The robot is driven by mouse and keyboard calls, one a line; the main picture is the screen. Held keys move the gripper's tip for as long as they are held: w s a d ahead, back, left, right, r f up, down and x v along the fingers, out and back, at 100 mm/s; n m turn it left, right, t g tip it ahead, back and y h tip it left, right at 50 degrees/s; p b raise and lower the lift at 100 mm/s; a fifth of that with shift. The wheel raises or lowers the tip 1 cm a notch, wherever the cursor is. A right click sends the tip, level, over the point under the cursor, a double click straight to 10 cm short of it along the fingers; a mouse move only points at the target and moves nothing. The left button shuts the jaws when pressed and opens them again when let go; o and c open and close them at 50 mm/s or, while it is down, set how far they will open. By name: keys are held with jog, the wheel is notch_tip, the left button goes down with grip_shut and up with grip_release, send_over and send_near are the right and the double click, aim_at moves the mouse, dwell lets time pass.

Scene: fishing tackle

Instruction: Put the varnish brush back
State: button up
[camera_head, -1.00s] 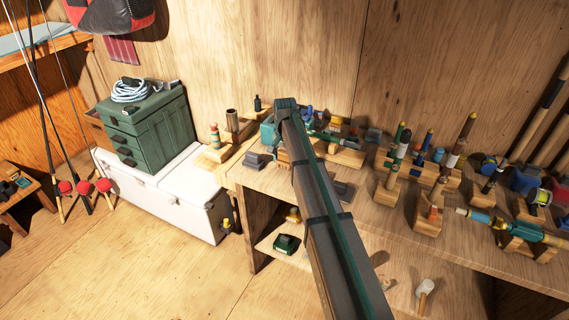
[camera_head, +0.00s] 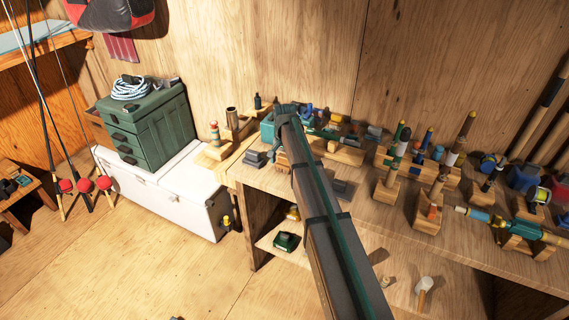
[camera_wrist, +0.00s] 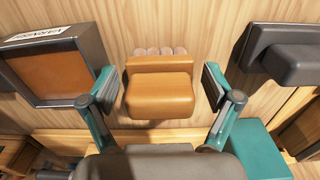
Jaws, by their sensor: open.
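In the wrist view my gripper (camera_wrist: 160,86) is open, with one dark-and-teal finger on each side of a light brown stepped block (camera_wrist: 160,96). Gaps show between the block and both fingers, so it is not gripped. Several pale rounded ends show behind the block. I cannot tell whether this is the varnish brush or a stand. At the left is a dark open-topped box (camera_wrist: 45,68) with an orange-brown inside and a white label, its text upside down and hard to read. In the head view my arm hides much of the bench's left end.
A dark grey stepped piece (camera_wrist: 290,55) stands right of my gripper, with a teal block (camera_wrist: 237,150) below it. The workbench (camera_head: 345,210) holds several wooden stands with rod parts and reels. A green drawer case (camera_head: 150,125) sits on a white chest (camera_head: 190,190) at left.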

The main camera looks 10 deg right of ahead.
aim_at(285, 156)
notch_tip(285, 156, up, 12)
jog(key=b, duration=0.2)
jog(key=shift+r+b, duration=0.15)
jog(key=shift+b, duration=0.15)
dwell(0.4)
